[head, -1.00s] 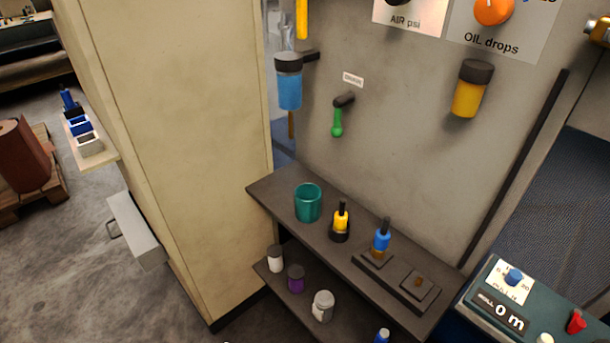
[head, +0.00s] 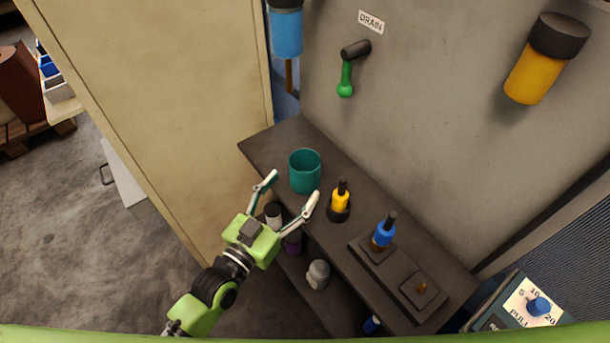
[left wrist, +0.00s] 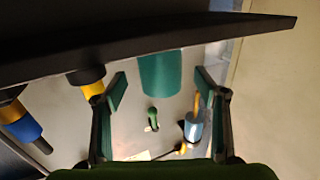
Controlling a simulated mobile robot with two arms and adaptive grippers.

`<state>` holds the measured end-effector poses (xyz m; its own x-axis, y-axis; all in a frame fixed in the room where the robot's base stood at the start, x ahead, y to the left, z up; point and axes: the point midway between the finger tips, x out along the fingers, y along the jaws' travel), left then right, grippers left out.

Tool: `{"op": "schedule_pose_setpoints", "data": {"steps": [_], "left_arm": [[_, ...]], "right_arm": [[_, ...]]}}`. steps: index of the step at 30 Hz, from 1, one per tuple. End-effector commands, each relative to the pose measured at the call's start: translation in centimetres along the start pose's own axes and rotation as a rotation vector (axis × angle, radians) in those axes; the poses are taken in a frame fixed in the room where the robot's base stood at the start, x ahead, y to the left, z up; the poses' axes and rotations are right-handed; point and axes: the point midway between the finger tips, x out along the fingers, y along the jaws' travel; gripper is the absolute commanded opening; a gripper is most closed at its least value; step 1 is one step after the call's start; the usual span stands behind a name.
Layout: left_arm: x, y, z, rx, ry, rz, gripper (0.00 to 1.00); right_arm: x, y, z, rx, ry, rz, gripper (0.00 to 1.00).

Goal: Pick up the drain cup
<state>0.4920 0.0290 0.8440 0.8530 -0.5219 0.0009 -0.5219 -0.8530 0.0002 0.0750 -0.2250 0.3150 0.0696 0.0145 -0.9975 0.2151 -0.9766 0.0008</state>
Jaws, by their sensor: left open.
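The drain cup is a teal open-topped cup (head: 305,172) standing upright on the dark upper shelf, near its left end. In the left wrist view, the cup (left wrist: 160,72) shows between the fingertips and beyond them. My left gripper (head: 290,186) is open in front of the shelf edge. Its fingers point at the cup, one toward each side, and hold nothing. In the left wrist view, the left gripper (left wrist: 158,90) has its two green pads spread wide. My right gripper is not in view.
A yellow bottle (head: 341,198) stands close right of the cup, and a blue bottle (head: 383,233) sits on a dark block farther right. A green-handled drain lever (head: 346,80) is on the wall above. The beige cabinet (head: 180,100) stands to the left. Small jars sit on the lower shelf.

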Motion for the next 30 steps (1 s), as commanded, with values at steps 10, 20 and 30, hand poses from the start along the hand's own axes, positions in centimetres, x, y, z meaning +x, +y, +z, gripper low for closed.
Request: {"op": "schedule_pose_setpoints", "data": {"steps": [10,20,30], "left_arm": [[3.5,0.0,-0.5,-0.001,0.003,0.000,0.66],[6.2,0.0,-0.6,0.000,-0.002,0.001,0.66],[6.2,0.0,-0.6,0.000,-0.002,0.001,0.23]], "right_arm": [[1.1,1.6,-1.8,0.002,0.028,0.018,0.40],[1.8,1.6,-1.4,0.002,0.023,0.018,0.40],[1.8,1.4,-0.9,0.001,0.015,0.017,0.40]]}}
